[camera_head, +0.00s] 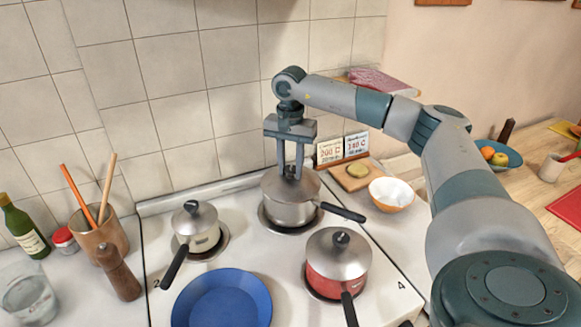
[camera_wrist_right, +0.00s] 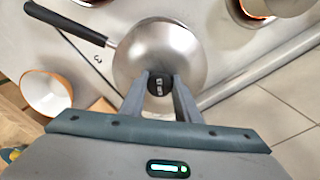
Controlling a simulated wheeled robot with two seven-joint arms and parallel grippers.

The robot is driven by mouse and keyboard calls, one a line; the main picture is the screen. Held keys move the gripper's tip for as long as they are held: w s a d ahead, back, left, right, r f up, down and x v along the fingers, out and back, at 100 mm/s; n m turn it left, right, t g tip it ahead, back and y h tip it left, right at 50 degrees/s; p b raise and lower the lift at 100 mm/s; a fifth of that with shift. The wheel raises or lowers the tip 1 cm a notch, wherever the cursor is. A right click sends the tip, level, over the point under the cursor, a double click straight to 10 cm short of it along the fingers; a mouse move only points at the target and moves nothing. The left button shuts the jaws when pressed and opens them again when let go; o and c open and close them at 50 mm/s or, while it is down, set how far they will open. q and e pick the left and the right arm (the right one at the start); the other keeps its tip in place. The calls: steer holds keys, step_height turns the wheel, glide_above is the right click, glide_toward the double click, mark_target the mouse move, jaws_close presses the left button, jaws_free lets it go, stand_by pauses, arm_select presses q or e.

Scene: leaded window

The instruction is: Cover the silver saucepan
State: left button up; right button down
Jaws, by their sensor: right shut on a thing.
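The silver saucepan (camera_head: 290,213) stands on the back burner of the white stove, its black handle (camera_head: 343,212) pointing to the right and front. A silver lid (camera_head: 272,186) is on its top, and I see no clear gap between lid and rim. My right gripper (camera_head: 291,174) points down from above and is shut on the lid's black knob. In the right wrist view the knob sits between the fingertips (camera_wrist_right: 160,84), and the round lid (camera_wrist_right: 160,45) hides the pan's opening, with the handle (camera_wrist_right: 65,22) at upper left. My left gripper is not in view.
A cream pan (camera_head: 205,241) and a red pan (camera_head: 328,285), both lidded, stand on other burners. A blue plate (camera_head: 222,300) lies in front. A white-and-orange bowl (camera_head: 391,194) is at right. A wooden utensil pot (camera_head: 100,233) stands left; the tiled wall is behind.

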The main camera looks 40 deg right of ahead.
steer(key=shift+f, duration=0.2)
stand_by(0.4)
stand_by(0.3)
steer(key=c, duration=0.7)
jaws_free()
steer(key=shift+r+p, duration=2)
steer(key=shift+r, duration=1.5)
